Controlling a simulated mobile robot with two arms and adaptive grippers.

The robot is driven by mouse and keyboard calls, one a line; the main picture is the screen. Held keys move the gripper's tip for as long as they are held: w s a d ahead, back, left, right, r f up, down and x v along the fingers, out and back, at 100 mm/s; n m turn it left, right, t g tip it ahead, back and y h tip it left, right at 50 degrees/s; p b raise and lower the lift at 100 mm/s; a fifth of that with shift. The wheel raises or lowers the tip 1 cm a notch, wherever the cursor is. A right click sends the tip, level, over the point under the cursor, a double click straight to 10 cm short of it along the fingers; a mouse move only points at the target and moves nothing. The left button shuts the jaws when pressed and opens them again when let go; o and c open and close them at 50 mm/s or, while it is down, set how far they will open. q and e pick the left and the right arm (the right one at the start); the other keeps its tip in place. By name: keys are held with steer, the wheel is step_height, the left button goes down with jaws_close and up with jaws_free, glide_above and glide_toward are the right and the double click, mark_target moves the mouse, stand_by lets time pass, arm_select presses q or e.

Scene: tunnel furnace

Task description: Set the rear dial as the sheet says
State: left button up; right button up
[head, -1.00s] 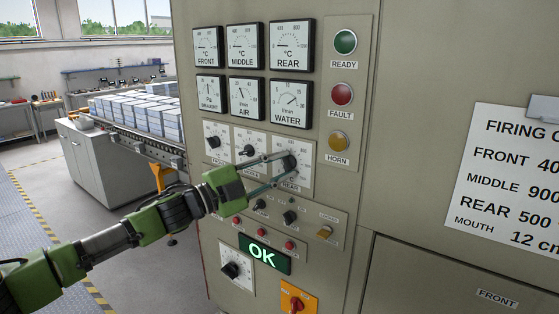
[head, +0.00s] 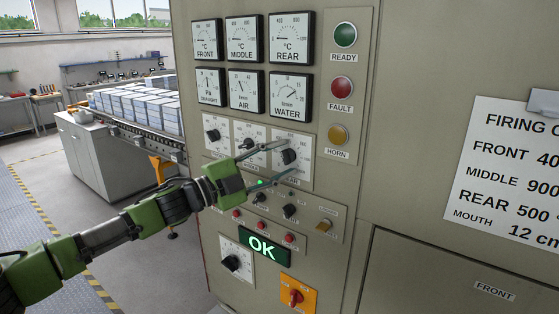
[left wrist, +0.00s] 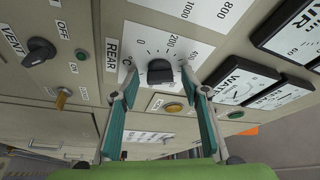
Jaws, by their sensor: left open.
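The rear dial (head: 289,157) is a black knob on a white scale plate, the rightmost in the row of three below the gauges. It also shows in the left wrist view (left wrist: 160,73), beside a REAR label. My left gripper (head: 287,160) is open, its fingertips above and below the knob. In the left wrist view the knob stands between the fingertips with gaps on both sides. I cannot read the pointer's exact setting. The sheet (head: 515,175) on the right shows FRONT 40 (cut off), MIDDLE 900, REAR 500, MOUTH 12 cm. My right gripper is not in view.
Gauges (head: 290,38) sit above the dials, with READY, FAULT and HORN lamps (head: 341,87) to their right. Small switches and red buttons (head: 290,239) lie below. A green OK display (head: 264,247) and a red-orange switch (head: 296,297) are lower. A bench (head: 90,160) stands left.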

arm_select(q)
steer(key=v, duration=1.1)
steer(key=shift+s+a, duration=0.25)
steer(key=shift+a, duration=0.05)
steer(key=shift+f, duration=0.1)
